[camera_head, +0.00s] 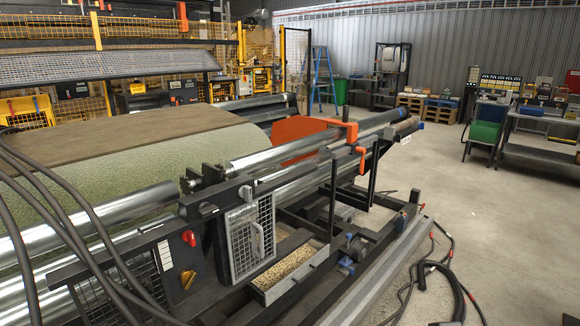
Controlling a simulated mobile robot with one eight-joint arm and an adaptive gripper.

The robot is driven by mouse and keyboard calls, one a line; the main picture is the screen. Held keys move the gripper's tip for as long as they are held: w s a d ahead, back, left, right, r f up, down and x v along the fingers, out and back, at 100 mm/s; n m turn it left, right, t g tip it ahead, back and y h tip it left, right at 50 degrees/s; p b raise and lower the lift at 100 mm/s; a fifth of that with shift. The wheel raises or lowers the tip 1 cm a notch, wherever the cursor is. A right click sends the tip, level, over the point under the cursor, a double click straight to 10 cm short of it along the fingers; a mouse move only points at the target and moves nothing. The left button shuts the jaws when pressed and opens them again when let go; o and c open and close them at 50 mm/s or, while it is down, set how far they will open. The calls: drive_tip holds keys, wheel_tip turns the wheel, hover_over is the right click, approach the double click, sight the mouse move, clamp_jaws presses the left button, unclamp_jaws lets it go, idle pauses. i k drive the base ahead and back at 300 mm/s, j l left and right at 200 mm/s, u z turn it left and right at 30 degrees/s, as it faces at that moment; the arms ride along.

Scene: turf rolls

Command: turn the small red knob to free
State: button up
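A small red knob (189,238) sits on the dark end panel of the roll machine, left of centre in the head view. A white label plate (165,256) is just left of it. The knob's exact setting is too small to tell. Nothing touches the knob. My gripper is not in view.
A mesh door (249,240) with a handle is right of the panel. Steel rollers (130,203) and a long frame rail (385,265) extend around it. Black cables cross the left side, and more lie on the floor (440,275). Open concrete floor (505,235) is at right.

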sight(187, 236)
drive_tip(key=u, duration=1.6)
